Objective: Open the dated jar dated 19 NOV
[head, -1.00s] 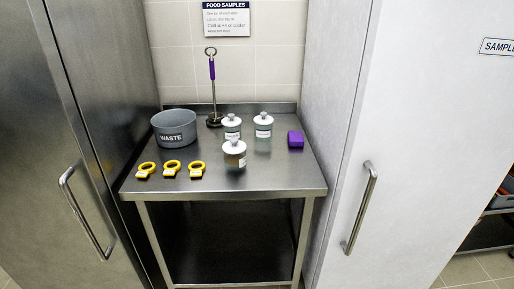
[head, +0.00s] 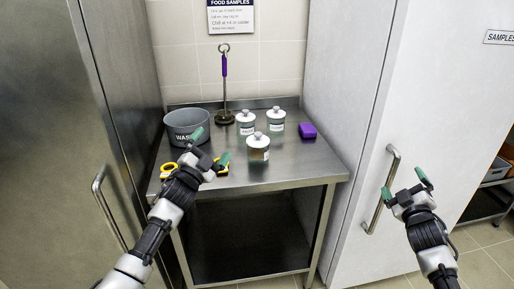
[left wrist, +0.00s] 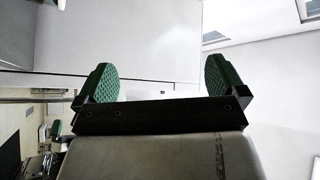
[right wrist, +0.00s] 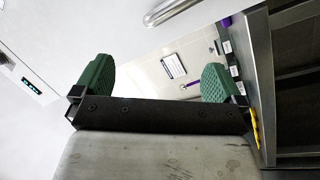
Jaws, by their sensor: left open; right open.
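Three clear jars with white knobbed lids stand on the steel table (head: 300,172) in the head view. The front jar (head: 258,153) holds something brown, and its label is out of sight. The back left jar (head: 246,127) and back right jar (head: 277,127) have labels too small to read. All three lids look seated. My left gripper (head: 210,147) is open and empty, over the table's left part, left of the front jar. My right gripper (head: 405,182) is open and empty, right of the table, before the white cabinet door.
A grey WASTE tub (head: 177,125) stands at the table's back left. A yellow ring tag (head: 168,170) shows beside my left arm, others partly hidden. A purple block (head: 308,130) lies right of the jars. A cabinet handle (head: 381,190) is near my right gripper.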

